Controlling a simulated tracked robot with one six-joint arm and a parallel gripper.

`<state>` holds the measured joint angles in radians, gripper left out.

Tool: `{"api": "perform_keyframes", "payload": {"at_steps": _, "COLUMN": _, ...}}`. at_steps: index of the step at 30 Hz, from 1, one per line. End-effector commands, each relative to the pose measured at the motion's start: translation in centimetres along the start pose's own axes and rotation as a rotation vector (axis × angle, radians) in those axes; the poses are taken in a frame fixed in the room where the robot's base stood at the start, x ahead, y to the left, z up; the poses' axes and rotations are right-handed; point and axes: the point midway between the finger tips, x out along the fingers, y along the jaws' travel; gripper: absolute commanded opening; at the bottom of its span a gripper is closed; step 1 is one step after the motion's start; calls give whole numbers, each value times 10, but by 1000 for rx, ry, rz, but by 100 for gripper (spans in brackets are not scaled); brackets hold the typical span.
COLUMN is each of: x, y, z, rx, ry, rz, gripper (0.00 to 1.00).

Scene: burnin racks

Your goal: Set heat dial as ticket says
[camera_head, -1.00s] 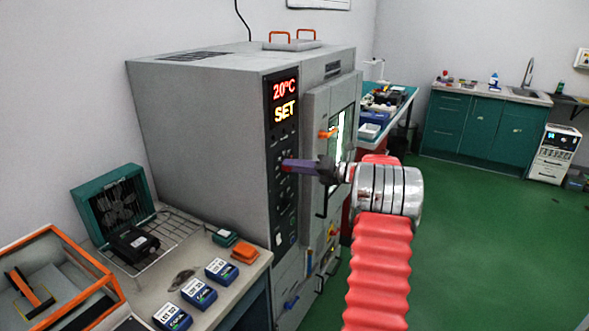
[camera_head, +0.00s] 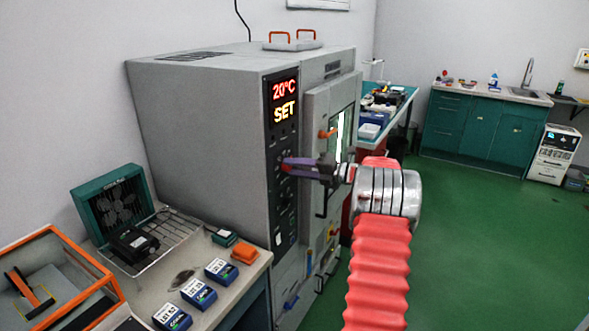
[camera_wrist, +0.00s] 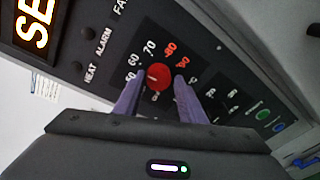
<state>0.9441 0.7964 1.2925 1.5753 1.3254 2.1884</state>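The round red heat dial (camera_wrist: 158,77) is on the dark control panel, ringed by numbers: 60 and 70 in white, 80 and 90 in red. A small pale mark shows on the dial, but I cannot tell exactly which number it points to. The fingers of my gripper (camera_wrist: 160,84) stand apart on either side of the dial, with a slight gap visible. In the head view my gripper (camera_head: 286,165) is at the oven's panel and hides the dial. The panel display (camera_head: 284,100) reads 20°C and SET. I cannot identify a ticket with a setting.
The grey oven (camera_head: 200,140) has a door with an orange handle just right of the panel. In front stands a bench with a wire rack (camera_head: 172,236), a fan unit (camera_head: 115,205) and several labelled boxes. The green floor (camera_head: 480,240) at right is clear.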

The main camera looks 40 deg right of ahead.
Motion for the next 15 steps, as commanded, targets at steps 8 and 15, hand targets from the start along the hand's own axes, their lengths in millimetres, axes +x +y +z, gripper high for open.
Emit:
{"api": "perform_keyframes", "payload": {"at_steps": 8, "x": 0, "y": 0, "z": 1, "rx": -1, "ry": -2, "rz": 1, "gripper": 50}}
{"api": "perform_keyframes", "payload": {"at_steps": 15, "x": -2, "y": 2, "z": 2, "rx": -2, "ry": -3, "rz": 2, "gripper": 50}}
